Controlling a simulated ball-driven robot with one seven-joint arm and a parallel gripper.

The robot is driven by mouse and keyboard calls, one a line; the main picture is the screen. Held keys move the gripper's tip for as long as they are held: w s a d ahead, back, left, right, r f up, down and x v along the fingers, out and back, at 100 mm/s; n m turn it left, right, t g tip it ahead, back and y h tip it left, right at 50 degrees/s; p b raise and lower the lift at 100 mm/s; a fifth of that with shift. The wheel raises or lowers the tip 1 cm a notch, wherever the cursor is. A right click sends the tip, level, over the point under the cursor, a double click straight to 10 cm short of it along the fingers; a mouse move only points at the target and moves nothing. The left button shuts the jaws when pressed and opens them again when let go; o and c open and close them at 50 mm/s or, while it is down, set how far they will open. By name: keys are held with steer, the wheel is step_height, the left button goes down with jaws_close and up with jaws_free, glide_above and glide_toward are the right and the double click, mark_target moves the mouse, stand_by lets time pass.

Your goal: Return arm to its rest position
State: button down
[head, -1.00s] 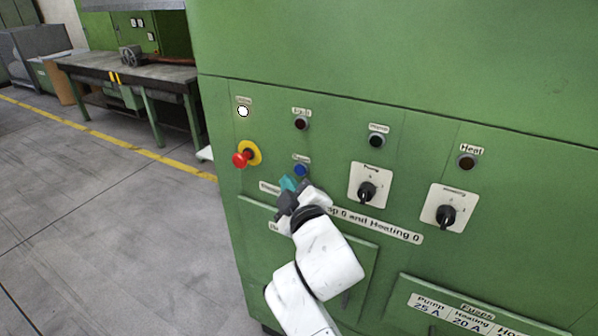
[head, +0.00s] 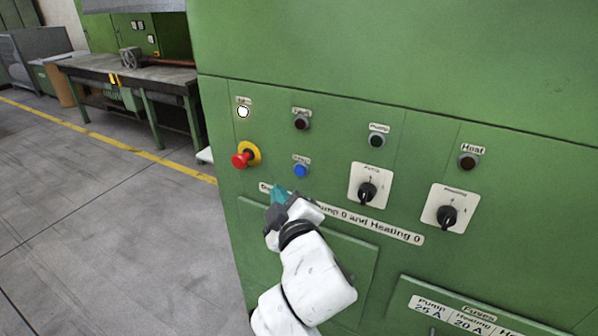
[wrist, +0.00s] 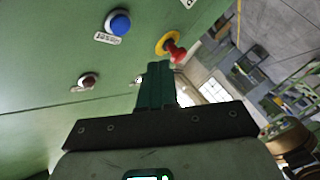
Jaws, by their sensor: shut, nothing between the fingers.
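My gripper (head: 277,193) has teal fingers and is at the end of my white arm, in front of the green control panel (head: 430,120). It is shut and empty, below and left of the blue button (head: 300,171). In the wrist view, the shut teal fingers (wrist: 156,72) point up the picture, with the blue button (wrist: 118,23) at upper left and the red emergency stop (wrist: 175,52) just beyond the fingertips at right. The fingers show apart from the blue button. My arm hides part of the label strip on the panel.
The red emergency stop (head: 243,159) on its yellow ring sticks out from the panel's left side. A pump switch (head: 367,191) and a heating switch (head: 446,216) are to the right. A workbench (head: 130,72) stands at the back left. The grey floor (head: 100,210) at left is open.

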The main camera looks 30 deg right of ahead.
steer(key=s+d+f+m+g, duration=0.35)
steer(key=s+f, duration=0.35)
steer(key=f, duration=0.3)
steer(key=s+d+f+m+g, duration=0.2)
steer(key=s+d+f+g, duration=0.3)
steer(key=s+f, duration=0.3)
steer(key=s+f+m+g+y, duration=0.1)
steer(key=s+f+g, duration=0.2)
steer(key=s, duration=0.7)
steer(key=s+f+m+g+y, duration=0.1)
steer(key=s+f+g, duration=0.3)
steer(key=s+f, duration=0.4)
steer(key=s+m, duration=0.1)
steer(key=s, duration=0.2)
steer(key=shift+s+d+f, duration=0.2)
steer(key=shift+f, duration=0.05)
steer(key=shift+d+g, duration=0.1)
steer(key=shift+g, duration=0.15)
